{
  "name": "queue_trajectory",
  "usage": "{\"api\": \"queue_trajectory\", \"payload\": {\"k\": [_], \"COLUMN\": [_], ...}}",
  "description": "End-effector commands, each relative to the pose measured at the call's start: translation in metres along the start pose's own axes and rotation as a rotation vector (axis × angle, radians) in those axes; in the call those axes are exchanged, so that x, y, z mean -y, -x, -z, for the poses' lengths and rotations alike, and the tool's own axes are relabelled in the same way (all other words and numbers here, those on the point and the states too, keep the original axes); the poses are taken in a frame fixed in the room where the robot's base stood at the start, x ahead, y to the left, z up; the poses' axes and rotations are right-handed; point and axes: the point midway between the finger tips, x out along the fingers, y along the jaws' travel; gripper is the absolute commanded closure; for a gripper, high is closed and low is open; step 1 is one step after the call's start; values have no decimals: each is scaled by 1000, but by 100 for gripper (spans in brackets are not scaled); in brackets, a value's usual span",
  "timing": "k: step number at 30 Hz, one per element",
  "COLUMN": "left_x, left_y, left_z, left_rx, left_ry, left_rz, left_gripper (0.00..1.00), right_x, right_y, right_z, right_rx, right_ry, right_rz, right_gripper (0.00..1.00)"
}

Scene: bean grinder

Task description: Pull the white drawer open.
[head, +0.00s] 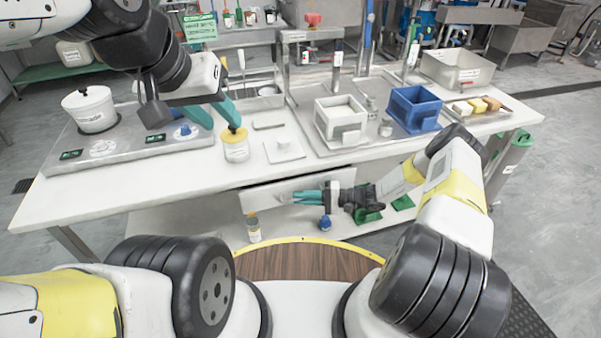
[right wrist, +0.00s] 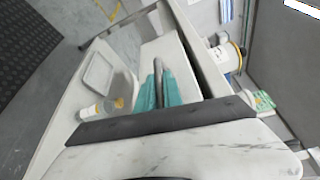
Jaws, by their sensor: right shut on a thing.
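The white drawer (head: 270,193) is under the front edge of the white table, with a dark gap along its top edge. Its grey bar handle (right wrist: 160,72) shows in the right wrist view. My right gripper (head: 308,196) has its teal fingers closed around this handle; in the right wrist view the fingers (right wrist: 155,95) lie on both sides of the bar.
Below the drawer, a lower shelf holds a small bottle (head: 253,227) and a blue-capped item (head: 325,224).

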Motion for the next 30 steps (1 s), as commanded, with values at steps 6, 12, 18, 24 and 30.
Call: {"api": "queue_trajectory", "payload": {"k": [6,12,18,24,30], "left_x": [0,0,0,0,0], "left_y": [0,0,0,0,0], "left_z": [0,0,0,0,0], "left_rx": [0,0,0,0,0], "left_ry": [0,0,0,0,0], "left_rz": [0,0,0,0,0], "left_gripper": [64,64,64,64,64], "right_x": [-10,-22,-33,-43,-50], "right_y": [20,41,62,79,92], "right_z": [-44,-94,-145,-188,-219], "right_rx": [-4,-5,-5,-5,-3], "right_ry": [-6,-5,-5,-3,-1], "right_rz": [1,0,1,1,0], "right_gripper": [100,100,100,100,100]}}
